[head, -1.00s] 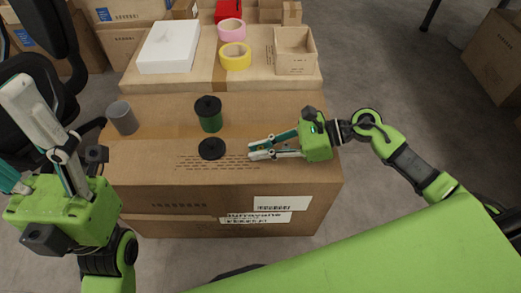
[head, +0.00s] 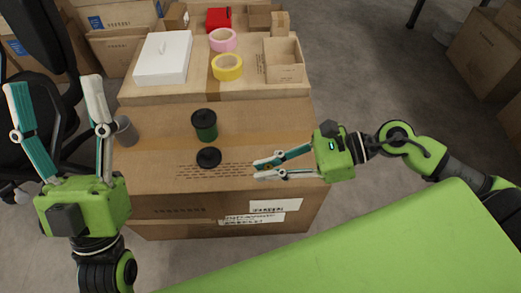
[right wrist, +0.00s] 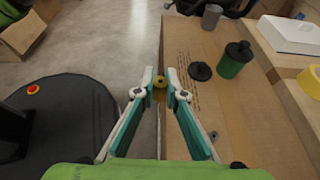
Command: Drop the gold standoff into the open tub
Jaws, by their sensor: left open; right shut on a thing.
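The gold standoff (right wrist: 160,82) shows in the right wrist view between the fingertips of my right gripper (right wrist: 160,76), which is shut on it. In the head view the right gripper (head: 258,170) is low over the right part of the front carton, and the standoff cannot be made out. The green tub (head: 206,133) with a black rim stands upright on the carton, left of and behind the right fingertips; it also shows in the right wrist view (right wrist: 229,67). A black round lid (head: 209,158) lies in front of it. My left gripper (head: 52,88) is open and empty at the left.
The front carton (head: 250,120) also holds a grey cylinder (head: 126,132) at its left. The carton behind bears a white box (head: 162,60), yellow tape (head: 227,67), pink tape (head: 222,40) and a cardboard box (head: 284,73). A small grey piece (right wrist: 213,135) shows in the right wrist view.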

